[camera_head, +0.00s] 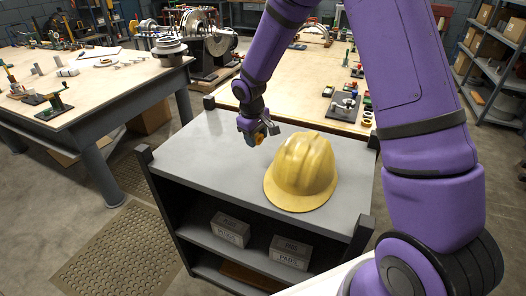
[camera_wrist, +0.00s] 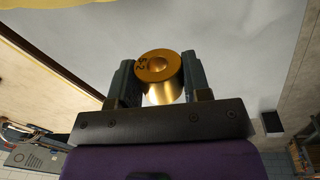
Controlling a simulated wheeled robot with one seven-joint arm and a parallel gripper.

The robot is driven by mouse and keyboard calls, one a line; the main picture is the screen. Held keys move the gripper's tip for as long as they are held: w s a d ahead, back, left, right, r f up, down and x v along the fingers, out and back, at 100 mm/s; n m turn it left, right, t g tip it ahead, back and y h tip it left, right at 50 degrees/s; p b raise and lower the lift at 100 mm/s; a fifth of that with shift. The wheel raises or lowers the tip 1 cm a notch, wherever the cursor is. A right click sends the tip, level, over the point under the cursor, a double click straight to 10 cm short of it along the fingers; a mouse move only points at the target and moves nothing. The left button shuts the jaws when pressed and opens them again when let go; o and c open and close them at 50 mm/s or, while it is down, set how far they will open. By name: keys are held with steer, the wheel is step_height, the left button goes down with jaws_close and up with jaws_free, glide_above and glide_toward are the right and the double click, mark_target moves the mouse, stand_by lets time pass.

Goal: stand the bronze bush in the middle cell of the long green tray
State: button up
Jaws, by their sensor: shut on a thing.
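The bronze bush (camera_wrist: 161,77) is a short golden cylinder with a marking like "2" on its end face. My gripper (camera_wrist: 160,84) is shut on it, one finger on each side, in the wrist view. In the head view my gripper (camera_head: 258,133) hangs over the grey cart's top, just left of the yellow hard hat, with the bush (camera_head: 259,139) showing small at its tip. The bush appears clear of the cart top. I cannot make out the long green tray in either view.
The yellow hard hat (camera_head: 302,172) sits on the grey cart top (camera_head: 200,150), close to my gripper. Corner posts rise from the cart. Labelled boxes (camera_head: 290,252) stand on its shelf. A wooden bench (camera_head: 318,75) with small parts lies behind; another bench (camera_head: 95,95) stands left.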

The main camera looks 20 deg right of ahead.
mark_target(257, 163)
steer(key=shift+f, duration=4.15)
steer(key=shift+f, duration=0.15)
steer(key=o, duration=1.1)
steer(key=shift+o, duration=0.2)
steer(key=r, duration=0.4)
steer(key=a+r, duration=0.1)
steer(key=r, duration=0.3)
steer(key=s+r, duration=0.1)
steer(key=r, duration=0.3)
steer(key=shift+a+r, duration=0.2)
steer(key=shift+r, duration=0.15)
steer(key=s+d+r+m+t, duration=0.1)
steer(key=s+d+r, duration=0.2)
steer(key=s+r, duration=0.55)
steer(key=s+d+r+m+t, duration=0.15)
steer(key=s+r, duration=0.35)
steer(key=r, duration=0.6)
steer(key=s+d+r+m+t, duration=0.1)
steer(key=s+r, duration=0.1)
steer(key=s, duration=0.8)
steer(key=s+d+r+m+t+y, duration=0.1)
steer(key=s+d+r, duration=0.1)
steer(key=s, duration=0.7)
steer(key=shift+s+r+m, duration=0.35)
steer(key=shift+r, duration=0.45)
